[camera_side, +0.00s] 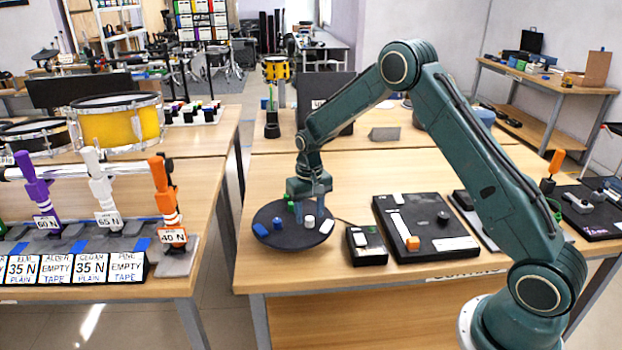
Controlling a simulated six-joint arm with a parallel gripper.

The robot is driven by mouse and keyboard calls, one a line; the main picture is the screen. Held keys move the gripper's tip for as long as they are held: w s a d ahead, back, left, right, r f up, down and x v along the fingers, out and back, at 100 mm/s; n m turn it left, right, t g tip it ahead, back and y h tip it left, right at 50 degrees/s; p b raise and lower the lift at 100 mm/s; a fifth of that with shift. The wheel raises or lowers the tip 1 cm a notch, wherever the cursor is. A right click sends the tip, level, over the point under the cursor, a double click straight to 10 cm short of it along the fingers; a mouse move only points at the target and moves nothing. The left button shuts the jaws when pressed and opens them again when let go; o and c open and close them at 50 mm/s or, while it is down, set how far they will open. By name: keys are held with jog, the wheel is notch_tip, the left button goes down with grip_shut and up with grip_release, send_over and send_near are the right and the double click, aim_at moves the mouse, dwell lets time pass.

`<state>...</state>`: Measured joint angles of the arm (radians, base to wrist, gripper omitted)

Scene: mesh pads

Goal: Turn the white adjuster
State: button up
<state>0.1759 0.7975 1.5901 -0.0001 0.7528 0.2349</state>
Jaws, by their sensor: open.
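A round dark pad (290,241) lies on the front table and bears several small coloured pieces. An upright white knob (309,221), which looks like the white adjuster, stands on the pad right of its middle. A white block (327,227) lies to the right of it near the rim. My gripper (309,203) points down over the back half of the pad. It is open, with its fingertips just above and behind the white knob in this view. Whether they touch anything is too small to tell.
Green pieces (290,206) and blue pieces (260,230) sit on the pad. A small black box (366,246) and a larger black panel (447,246) with an orange-tipped slider stand to the right. Coloured tools, including a white one (100,190) marked 65 N, stand on the left table.

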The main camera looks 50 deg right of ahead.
aim_at(309, 218)
notch_tip(309, 218, up, 13)
dwell(0.5)
dwell(0.3)
jog(key=s+a+r+n+t, duration=0.1)
jog(key=s+a+r, duration=0.2)
jog(key=s+r, duration=0.4)
jog(key=s+a+r+n+t, duration=0.1)
jog(key=s+a+r+t, duration=0.15)
jog(key=s+r, duration=0.45)
jog(key=s+a+f+n+t, duration=0.1)
jog(key=s+a+n+t, duration=0.1)
jog(key=s, duration=1.7)
jog(key=shift+s+a+f+n, duration=0.15)
jog(key=shift+a+n, duration=0.15)
jog(key=shift+a, duration=0.5)
